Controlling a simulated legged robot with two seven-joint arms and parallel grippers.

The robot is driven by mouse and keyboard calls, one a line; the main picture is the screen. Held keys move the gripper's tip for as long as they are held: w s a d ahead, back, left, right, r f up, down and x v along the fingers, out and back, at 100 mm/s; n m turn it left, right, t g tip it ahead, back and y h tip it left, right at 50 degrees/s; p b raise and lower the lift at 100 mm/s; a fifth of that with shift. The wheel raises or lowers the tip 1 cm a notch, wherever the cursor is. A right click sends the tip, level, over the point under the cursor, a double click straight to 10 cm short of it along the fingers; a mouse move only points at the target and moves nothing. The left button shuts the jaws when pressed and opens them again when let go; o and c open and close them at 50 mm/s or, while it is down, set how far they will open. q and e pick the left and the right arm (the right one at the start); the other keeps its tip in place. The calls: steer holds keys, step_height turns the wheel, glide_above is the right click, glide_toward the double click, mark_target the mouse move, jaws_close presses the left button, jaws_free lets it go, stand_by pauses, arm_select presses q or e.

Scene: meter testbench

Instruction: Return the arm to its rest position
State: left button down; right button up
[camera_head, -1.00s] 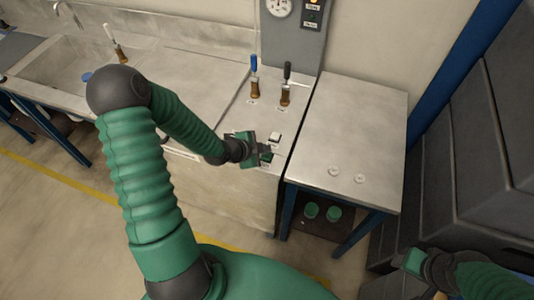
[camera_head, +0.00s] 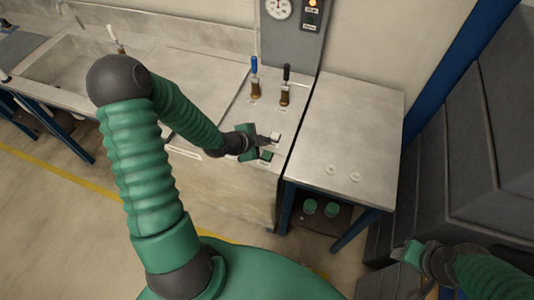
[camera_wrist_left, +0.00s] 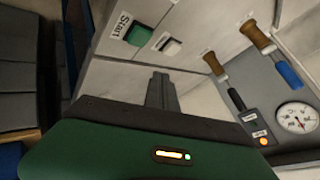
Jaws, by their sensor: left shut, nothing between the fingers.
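My left arm comes in from the left in the head view, bent at the elbow. Its gripper (camera_head: 270,140) is over the front of the bench panel, close to a white button (camera_head: 275,137) and a green button (camera_head: 266,155). In the left wrist view the fingers (camera_wrist_left: 162,90) are together with nothing between them. That view also shows the green button (camera_wrist_left: 138,35) labelled Start and the white button (camera_wrist_left: 172,47), both apart from the fingers there. My right gripper (camera_head: 410,255) is low at the right of the head view; its fingers are not clear.
Two levers, one blue-tipped (camera_head: 255,80) and one black-tipped (camera_head: 286,88), stand behind the buttons. A panel with a gauge (camera_head: 278,9) and lamps is behind them. A side table (camera_head: 350,120) with two small white discs stands right; grey cabinets (camera_head: 480,150) are beyond.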

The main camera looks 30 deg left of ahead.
arm_select(q)
steer(key=s+d+r+n+g+y+b, duration=0.1)
steer(key=s+d+r+n+g, duration=0.2)
steer(key=s+d+n, duration=0.2)
steer(key=s+d+r+n+g+b, duration=0.1)
steer(key=s+d+r+n+g, duration=0.2)
steer(key=s+d+n, duration=0.3)
steer(key=s+d, duration=0.1)
steer(key=s, duration=0.2)
steer(key=shift+s+d+y+b, duration=0.2)
steer(key=shift+s+y+b, duration=0.1)
steer(key=shift+s+y, duration=0.1)
steer(key=shift+a+f, duration=0.1)
